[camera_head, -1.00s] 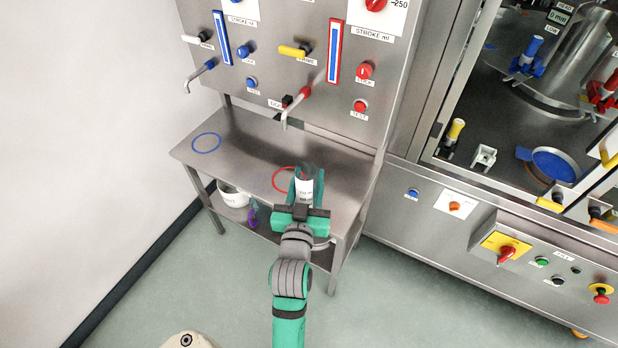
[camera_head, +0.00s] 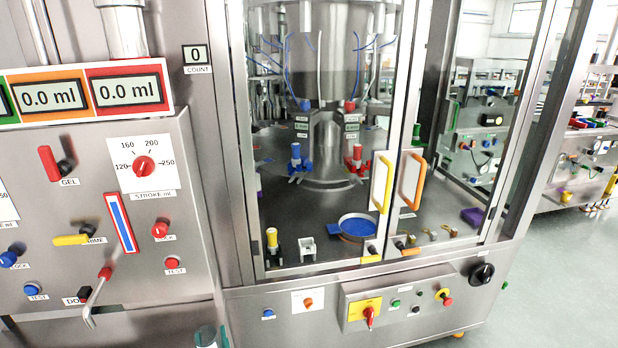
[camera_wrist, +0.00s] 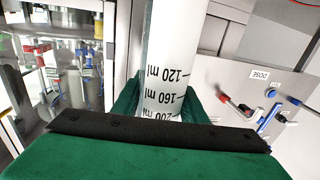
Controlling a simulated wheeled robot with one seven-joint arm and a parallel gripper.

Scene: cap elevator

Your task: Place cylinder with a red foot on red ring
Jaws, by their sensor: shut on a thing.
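The clear graduated cylinder (camera_wrist: 172,50) stands between the green fingers in the wrist view, with black marks reading 120, 160 and 200 ml. My gripper (camera_wrist: 162,102) is shut on it. The cylinder's foot is out of view, so its colour cannot be told. In the head view only the cylinder's top (camera_head: 207,335) shows at the bottom edge. The red ring is in neither present view.
The dosing panel with a red-handled spout (camera_head: 97,295) is at left in the head view. The glazed machine cabinet with a yellow door handle (camera_head: 382,183) fills the middle. Open floor (camera_head: 545,290) lies at right.

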